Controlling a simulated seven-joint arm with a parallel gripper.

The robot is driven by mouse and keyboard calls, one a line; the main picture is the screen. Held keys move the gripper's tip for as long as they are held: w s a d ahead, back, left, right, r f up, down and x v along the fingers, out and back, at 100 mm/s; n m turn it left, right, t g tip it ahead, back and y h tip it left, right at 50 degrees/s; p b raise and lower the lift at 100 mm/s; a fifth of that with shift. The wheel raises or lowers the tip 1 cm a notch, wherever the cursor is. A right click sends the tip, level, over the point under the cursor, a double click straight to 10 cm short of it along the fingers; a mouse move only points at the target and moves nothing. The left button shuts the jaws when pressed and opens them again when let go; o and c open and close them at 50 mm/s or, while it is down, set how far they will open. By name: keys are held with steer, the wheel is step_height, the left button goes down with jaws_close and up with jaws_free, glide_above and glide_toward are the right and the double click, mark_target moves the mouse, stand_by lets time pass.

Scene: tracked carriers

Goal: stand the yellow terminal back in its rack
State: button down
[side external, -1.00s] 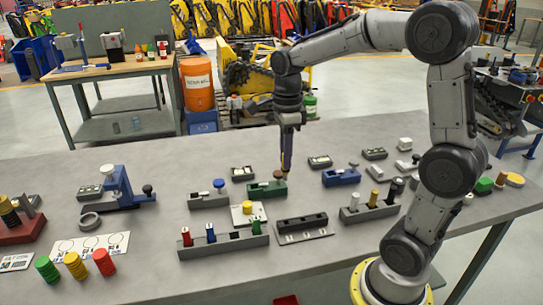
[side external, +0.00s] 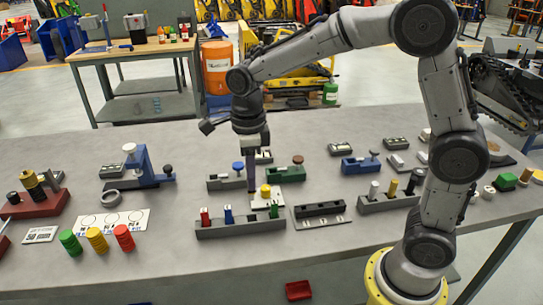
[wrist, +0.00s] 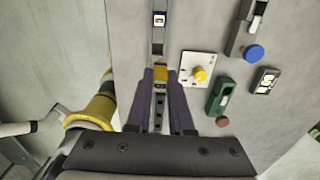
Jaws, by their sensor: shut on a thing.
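My gripper (side external: 252,188) points down above the long grey rack (side external: 238,230). In the wrist view my gripper (wrist: 160,76) is shut on the yellow terminal (wrist: 160,72), a small yellow block between the fingertips. In the side view the terminal is too small or hidden to make out. The rack holds a red terminal (side external: 205,216), a blue terminal (side external: 228,214) and a green terminal (side external: 274,210), with a gap between blue and green. The fingertips appear over or slightly behind that gap; I cannot tell the exact height.
A white plate with a yellow knob (wrist: 201,75) lies just behind the rack. A dark slotted holder (side external: 319,209) sits to the right. A green block (side external: 287,174) and a blue-knobbed grey block (side external: 226,183) stand farther back. Coloured disc stacks (side external: 97,239) lie front left.

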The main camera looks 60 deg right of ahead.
mark_target(250, 195)
steer(key=shift+a+f, duration=0.3)
steer(key=shift+a, duration=0.1)
steer(key=shift+f, duration=1.8)
steer(key=shift+f, duration=2.1)
stand_by(1.2)
steer(key=shift+c, duration=1.2)
jaws_free()
steer(key=shift+r, duration=3.5)
